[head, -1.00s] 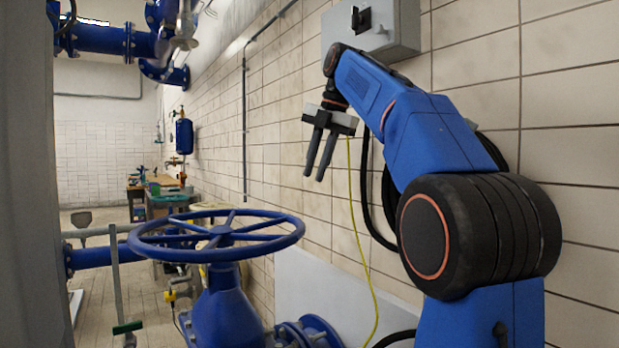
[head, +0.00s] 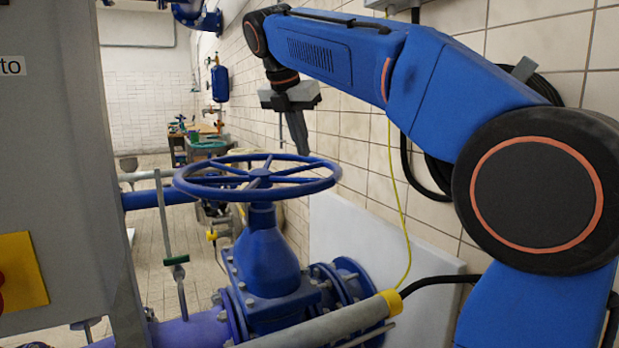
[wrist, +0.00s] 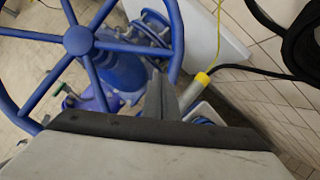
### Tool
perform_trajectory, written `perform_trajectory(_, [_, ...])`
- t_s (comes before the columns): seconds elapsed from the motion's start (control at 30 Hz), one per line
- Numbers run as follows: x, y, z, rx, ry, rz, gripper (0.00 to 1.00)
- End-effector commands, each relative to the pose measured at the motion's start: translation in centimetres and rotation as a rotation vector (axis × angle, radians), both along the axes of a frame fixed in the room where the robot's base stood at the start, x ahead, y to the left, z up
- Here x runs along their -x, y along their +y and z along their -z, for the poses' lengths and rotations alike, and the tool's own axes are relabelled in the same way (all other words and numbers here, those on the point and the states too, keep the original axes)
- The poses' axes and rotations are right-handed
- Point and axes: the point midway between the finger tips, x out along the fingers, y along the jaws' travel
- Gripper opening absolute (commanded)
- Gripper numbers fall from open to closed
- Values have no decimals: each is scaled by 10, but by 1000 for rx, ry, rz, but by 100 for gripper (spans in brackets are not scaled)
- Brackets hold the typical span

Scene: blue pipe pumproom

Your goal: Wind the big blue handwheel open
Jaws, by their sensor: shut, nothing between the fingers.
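The big blue handwheel (head: 215,190) lies level on top of a blue valve body (head: 265,255) in the head view. It has a round rim, several spokes and a centre hub. In the wrist view the handwheel (wrist: 118,46) fills the upper left, seen from above. My gripper (head: 300,153) points down above the far right part of the rim. Its fingers are together and empty.
A grey cabinet (head: 60,130) with a yellow panel stands close on the left. The tiled wall (head: 440,225) runs along the right. A grey pipe with a yellow collar (head: 390,303) crosses in front of the valve. A yellow cable (head: 402,215) hangs by the wall.

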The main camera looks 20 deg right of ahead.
Motion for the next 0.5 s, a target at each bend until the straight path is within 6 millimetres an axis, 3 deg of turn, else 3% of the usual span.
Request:
perform_trajectory(0.27, [-3, 0, 12, 18, -6, -5, 0])
perform_trajectory(0.5, [-14, -14, 47, 18, -5, -4, 0])
